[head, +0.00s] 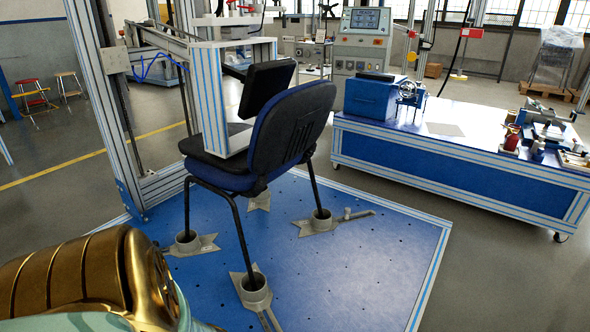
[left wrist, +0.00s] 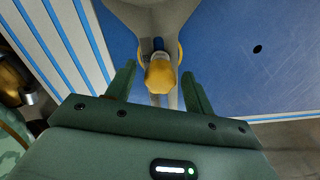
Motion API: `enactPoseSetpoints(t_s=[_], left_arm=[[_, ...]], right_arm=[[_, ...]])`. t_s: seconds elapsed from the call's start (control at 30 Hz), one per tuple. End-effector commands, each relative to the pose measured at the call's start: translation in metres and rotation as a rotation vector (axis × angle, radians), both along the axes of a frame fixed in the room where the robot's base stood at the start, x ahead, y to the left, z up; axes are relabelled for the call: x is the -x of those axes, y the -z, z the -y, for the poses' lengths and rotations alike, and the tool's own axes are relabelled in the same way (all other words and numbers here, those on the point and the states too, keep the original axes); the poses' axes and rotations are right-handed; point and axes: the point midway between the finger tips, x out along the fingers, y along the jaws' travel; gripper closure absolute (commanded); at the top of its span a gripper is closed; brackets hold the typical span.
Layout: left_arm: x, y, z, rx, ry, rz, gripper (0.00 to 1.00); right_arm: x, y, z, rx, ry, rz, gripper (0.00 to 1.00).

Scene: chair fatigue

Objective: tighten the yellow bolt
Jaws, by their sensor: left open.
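The yellow bolt (left wrist: 160,75) shows in the left wrist view, at the end of a grey metal clamp (left wrist: 150,18) on the blue platform. A dark blue piece sits just behind its head. My left gripper (left wrist: 158,70) is open, with one green finger on each side of the bolt and a visible gap on both sides. Whether the fingertips reach the bolt's depth I cannot tell. In the head view the bolt cannot be made out, and my left gripper is outside the picture. My right gripper is in neither view.
A blue and black chair (head: 292,125) stands on the blue platform (head: 360,255), its legs in grey cup-shaped clamps (head: 255,291). A metal frame (head: 100,90) rises at the left. A blue-sided workbench (head: 450,160) with tools stands at the right. The platform's right part is clear.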

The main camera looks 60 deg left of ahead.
Motion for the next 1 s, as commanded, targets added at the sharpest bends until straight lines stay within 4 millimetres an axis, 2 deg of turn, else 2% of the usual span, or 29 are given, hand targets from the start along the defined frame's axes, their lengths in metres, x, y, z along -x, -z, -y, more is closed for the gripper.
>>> enactPoseSetpoints(t_s=[0.17, 0.2, 0.33, 0.37, 0.5, 0.7, 0.8, 1.0], left_arm=[[0.0, 0.0, 0.0, 0.0, -0.032, 0.0, 0.47], [0.0, 0.0, 0.0, 0.0, -0.032, -0.001, 0.5], [0.0, 0.0, 0.0, 0.0, -0.03, -0.001, 0.86], [0.0, 0.0, 0.0, 0.0, -0.029, -0.001, 0.92], [0.001, 0.001, 0.0, -0.001, -0.004, -0.001, 0.92], [0.001, 0.002, -0.001, -0.001, 0.246, -0.003, 0.92], [0.001, 0.001, -0.001, -0.002, 0.316, -0.002, 0.92], [0.001, 0.0, -0.001, -0.003, 0.326, -0.001, 0.92]], right_arm=[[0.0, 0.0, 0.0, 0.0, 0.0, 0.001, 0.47], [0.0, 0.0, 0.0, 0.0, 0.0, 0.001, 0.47], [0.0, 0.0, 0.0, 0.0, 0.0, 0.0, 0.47], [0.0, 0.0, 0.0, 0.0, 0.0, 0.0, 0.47], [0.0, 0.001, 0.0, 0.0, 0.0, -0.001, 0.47], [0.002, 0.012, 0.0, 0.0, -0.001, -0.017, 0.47], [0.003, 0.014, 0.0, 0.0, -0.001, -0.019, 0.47], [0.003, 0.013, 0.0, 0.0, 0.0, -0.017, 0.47]])
